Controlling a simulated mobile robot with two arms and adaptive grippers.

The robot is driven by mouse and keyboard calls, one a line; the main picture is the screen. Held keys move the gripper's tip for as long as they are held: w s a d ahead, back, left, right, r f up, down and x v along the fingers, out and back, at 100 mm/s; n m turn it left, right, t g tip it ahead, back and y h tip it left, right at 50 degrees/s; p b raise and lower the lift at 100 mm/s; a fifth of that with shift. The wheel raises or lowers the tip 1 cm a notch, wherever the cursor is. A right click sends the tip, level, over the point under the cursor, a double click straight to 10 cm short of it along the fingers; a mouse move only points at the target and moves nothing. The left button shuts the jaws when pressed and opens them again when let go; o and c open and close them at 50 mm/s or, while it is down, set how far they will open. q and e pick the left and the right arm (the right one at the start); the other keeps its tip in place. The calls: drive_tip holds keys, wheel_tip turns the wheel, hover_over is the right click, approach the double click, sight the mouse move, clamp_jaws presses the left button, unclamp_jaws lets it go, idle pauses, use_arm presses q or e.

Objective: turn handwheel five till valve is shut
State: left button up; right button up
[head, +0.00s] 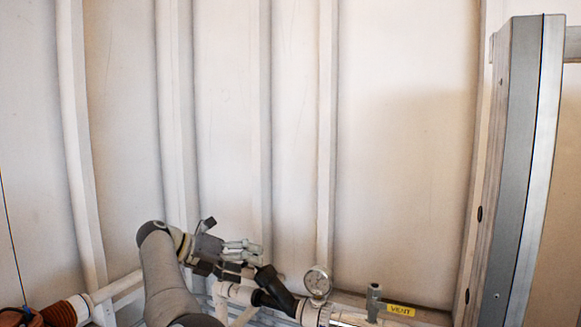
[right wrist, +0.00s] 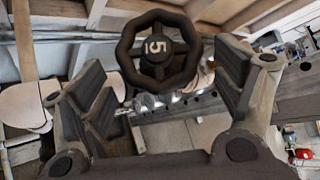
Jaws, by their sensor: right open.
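Handwheel five (right wrist: 127,52) is a black, lobed ring with a round hub marked "5". It shows in the right wrist view at the top middle, facing the camera. My right gripper (right wrist: 163,72) is open, with one dark-padded finger on each side of the wheel. Gaps show between both fingers and the rim, so the wheel is not gripped. In the head view my right gripper (head: 245,250) is low, left of the middle, just above a black fitting (head: 275,288) on the pipework. I cannot tell whether that fitting is the wheel. My left gripper is not in view.
In the head view a round gauge (head: 317,282) stands close to the right of the black fitting. A small valve with a yellow "VENT" tag (head: 400,310) is farther right. A tall grey metal post (head: 515,150) stands at the right. The pale ribbed wall behind is clear.

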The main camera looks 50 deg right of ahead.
drive_tip(key=shift+s+r+n, duration=0.1)
drive_tip(key=shift+n, duration=0.3)
